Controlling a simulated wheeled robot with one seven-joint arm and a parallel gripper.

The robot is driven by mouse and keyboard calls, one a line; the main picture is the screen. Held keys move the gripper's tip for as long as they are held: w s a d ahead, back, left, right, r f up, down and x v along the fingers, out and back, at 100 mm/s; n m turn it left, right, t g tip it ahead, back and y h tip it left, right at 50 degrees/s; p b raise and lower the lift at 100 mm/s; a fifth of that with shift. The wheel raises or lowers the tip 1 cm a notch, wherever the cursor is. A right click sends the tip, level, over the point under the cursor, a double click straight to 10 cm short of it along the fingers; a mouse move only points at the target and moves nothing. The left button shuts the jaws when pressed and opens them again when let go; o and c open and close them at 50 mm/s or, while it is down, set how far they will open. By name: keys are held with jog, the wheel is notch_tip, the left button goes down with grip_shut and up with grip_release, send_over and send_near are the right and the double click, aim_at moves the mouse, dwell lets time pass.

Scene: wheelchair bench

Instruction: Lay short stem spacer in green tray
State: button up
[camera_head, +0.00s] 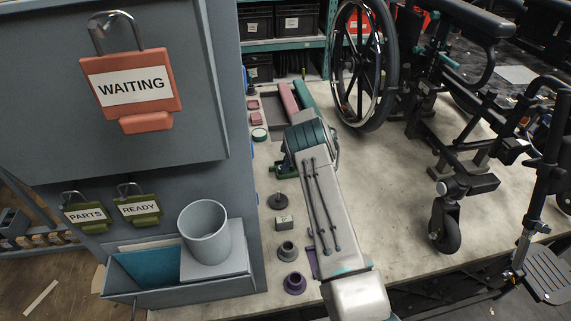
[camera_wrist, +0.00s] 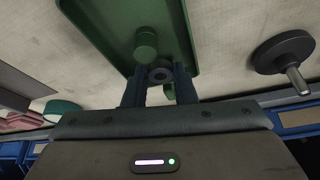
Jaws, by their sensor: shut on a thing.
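The green tray (camera_wrist: 100,22) fills the top middle of the wrist view, with a green round post (camera_wrist: 146,42) showing at it. In the head view a bit of the green tray (camera_head: 284,172) shows left of my arm. My gripper (camera_wrist: 156,84) is at the near edge of the tray in the wrist view. My arm covers the gripper in the head view.
A dark disc with a stem (camera_wrist: 284,52) lies right of the tray; it is also in the head view (camera_head: 280,200). A labelled block (camera_head: 284,222), a grey spacer (camera_head: 287,250) and a purple-based one (camera_head: 295,283) stand nearer. A wheelchair (camera_head: 450,150) occupies the right.

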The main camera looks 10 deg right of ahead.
jog(key=shift+f, duration=0.4)
dwell(0.3)
jog(key=o, duration=1)
jog(key=shift+c, duration=1)
jog(key=shift+r, duration=0.2)
jog(key=shift+r+p, duration=0.9)
jog(key=shift+r, duration=0.45)
